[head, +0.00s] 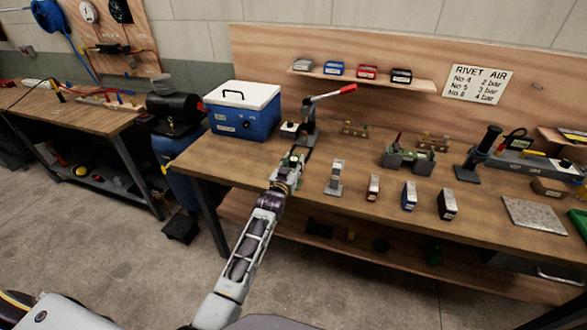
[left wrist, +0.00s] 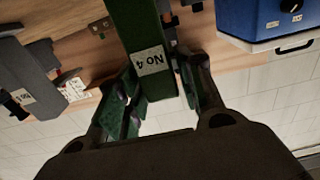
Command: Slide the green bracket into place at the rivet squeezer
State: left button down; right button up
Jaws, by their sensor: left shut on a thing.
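The green bracket (left wrist: 138,28), with a "No 4" label, sits between the fingers of my left gripper (left wrist: 160,95) in the left wrist view. In the head view only a little of the bracket (head: 297,157) shows at the fingertips. My left gripper (head: 288,172) is shut on it over the bench's front edge. The rivet squeezer (head: 309,122), grey with a red-handled lever, stands just behind the gripper. I cannot tell whether the bracket touches the squeezer. My right gripper is not in view.
A blue cooler box (head: 243,122) with a white lid stands left of the squeezer. Several small labelled blocks and a grey stand (head: 335,180) are to its right on the wooden bench (head: 300,205). A grey plate (head: 533,214) lies far right.

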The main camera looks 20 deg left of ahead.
pick_arm(q)
jog(key=shift+r, duration=0.6)
notch_tip(320, 180, up, 8)
jog(key=shift+f, duration=0.2)
jog(key=shift+r, duration=0.65)
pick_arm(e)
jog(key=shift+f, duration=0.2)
pick_arm(q)
jog(key=shift+a+b, duration=0.2)
jog(key=shift+b, duration=0.2)
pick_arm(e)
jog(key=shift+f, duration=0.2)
pick_arm(q)
jog(key=shift+w, duration=0.15)
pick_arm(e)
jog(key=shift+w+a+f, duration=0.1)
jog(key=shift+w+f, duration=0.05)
